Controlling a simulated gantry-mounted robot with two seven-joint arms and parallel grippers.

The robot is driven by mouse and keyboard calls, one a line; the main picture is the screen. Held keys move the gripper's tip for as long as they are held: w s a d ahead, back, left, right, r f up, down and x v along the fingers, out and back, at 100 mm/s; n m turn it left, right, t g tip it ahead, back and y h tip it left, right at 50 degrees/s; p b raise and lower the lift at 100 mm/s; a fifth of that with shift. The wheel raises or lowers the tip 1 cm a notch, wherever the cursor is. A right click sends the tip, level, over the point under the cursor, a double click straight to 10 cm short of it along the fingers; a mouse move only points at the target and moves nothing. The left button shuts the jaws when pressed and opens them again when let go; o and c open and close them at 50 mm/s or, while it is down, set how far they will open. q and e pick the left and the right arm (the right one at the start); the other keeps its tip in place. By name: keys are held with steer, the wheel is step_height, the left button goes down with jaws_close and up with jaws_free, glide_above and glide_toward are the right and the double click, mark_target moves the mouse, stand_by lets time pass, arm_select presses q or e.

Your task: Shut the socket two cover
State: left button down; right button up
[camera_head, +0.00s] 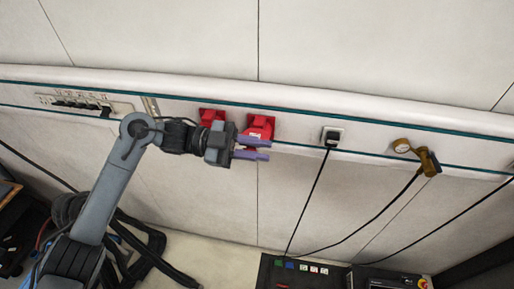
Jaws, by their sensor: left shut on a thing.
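Two red socket units are on the wall rail: one on the left (211,116), partly behind my arm, and one on the right (260,122) with a pale label. Which one is socket two is not marked legibly. My left gripper (268,150) reaches in from the left, at the lower part of the right red unit. Its two purple-grey fingers point right, one above the other, shut on the red cover of that unit. The hold itself is hard to make out, and the fingers hide the unit's lower edge. My right gripper is not in view.
A black plug with a cable sits in a white wall socket (332,137) to the right. Further right is a brass-coloured fitting (428,161) with a hose. A strip of sockets (83,105) is at the left. A dark control panel (302,272) stands below.

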arm_select(q)
steer(key=shift+f, duration=0.2)
steer(key=shift+f+b, duration=0.3)
steer(key=shift+b, duration=0.3)
steer(key=shift+w+f+m+b, duration=0.2)
steer(key=shift+f+m+b, duration=1.3)
steer(key=shift+b, duration=2)
steer(key=shift+w+f+m+b, duration=0.2)
steer(key=shift+f+m+b, duration=0.8)
steer(key=shift+m+b, duration=1.7)
steer(key=shift+n+b, duration=0.8)
